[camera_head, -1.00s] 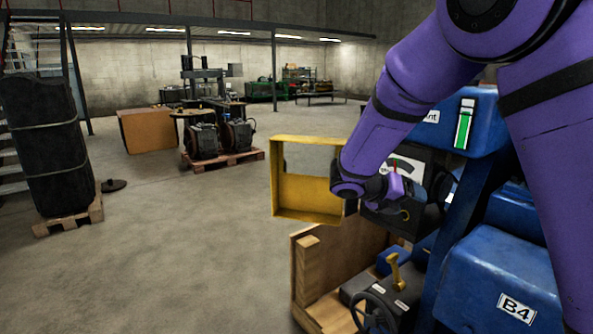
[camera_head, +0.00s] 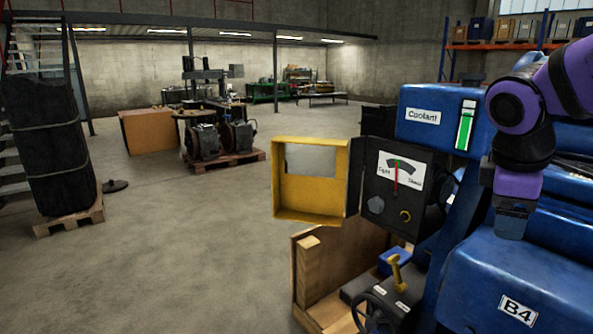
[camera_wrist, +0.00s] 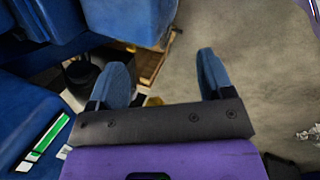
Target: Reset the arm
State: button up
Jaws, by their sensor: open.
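My purple arm reaches in from the upper right in the head view. My gripper (camera_head: 512,217) hangs pointing down in front of the blue engine housing, beside the blue Coolant tank (camera_head: 431,118). In the wrist view, the two blue fingers of my gripper (camera_wrist: 165,80) are spread apart with nothing between them. Below them are the floor and a wooden crate edge. A black gauge box (camera_head: 396,187) with a needle dial stands left of my arm. Its yellow cover (camera_head: 279,212) is swung open to the left.
A blue block labelled B4 (camera_head: 500,290) is at the lower right. A wooden crate (camera_head: 318,281) stands below the gauge box, with a yellow lever (camera_head: 395,272) and a handwheel beside it.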

jog(key=s+a+r+m+t+y, duration=0.1)
jog(key=s+a+m+t+y, duration=0.1)
jog(key=s+m, duration=0.8)
jog(key=shift+s+a+r+t+y, duration=0.4)
jog(key=shift+t+y, duration=0.2)
jog(key=shift+y, duration=0.1)
jog(key=shift+d, duration=0.1)
